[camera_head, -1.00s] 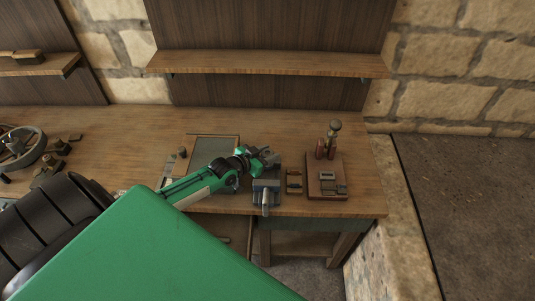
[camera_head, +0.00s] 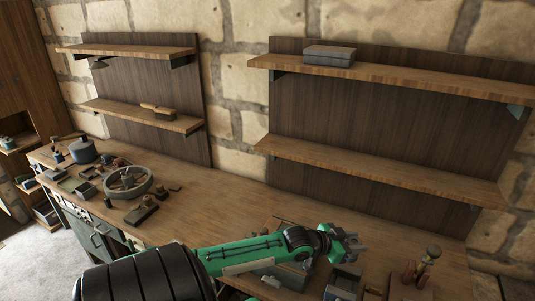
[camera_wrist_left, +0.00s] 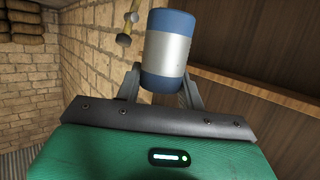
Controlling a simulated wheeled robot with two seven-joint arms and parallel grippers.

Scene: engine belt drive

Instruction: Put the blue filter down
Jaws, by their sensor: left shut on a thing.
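The blue filter (camera_wrist_left: 166,50) is a blue cylinder with a wide silver-grey band around its middle. In the left wrist view it stands between the two grey fingers of my left gripper (camera_wrist_left: 162,84), which is shut on it. In the head view my left gripper (camera_head: 354,244) is above the workbench (camera_head: 225,208), near its front edge at the lower right. The filter cannot be made out clearly there. My right gripper is in neither view.
A vise (camera_head: 344,280) is just below my left gripper. Red-handled tools (camera_head: 424,267) stand to its right. A spoked wheel (camera_head: 128,182) and small parts lie on the bench's left. A lower shelf (camera_head: 375,170) runs behind. The bench between wheel and arm is mostly clear.

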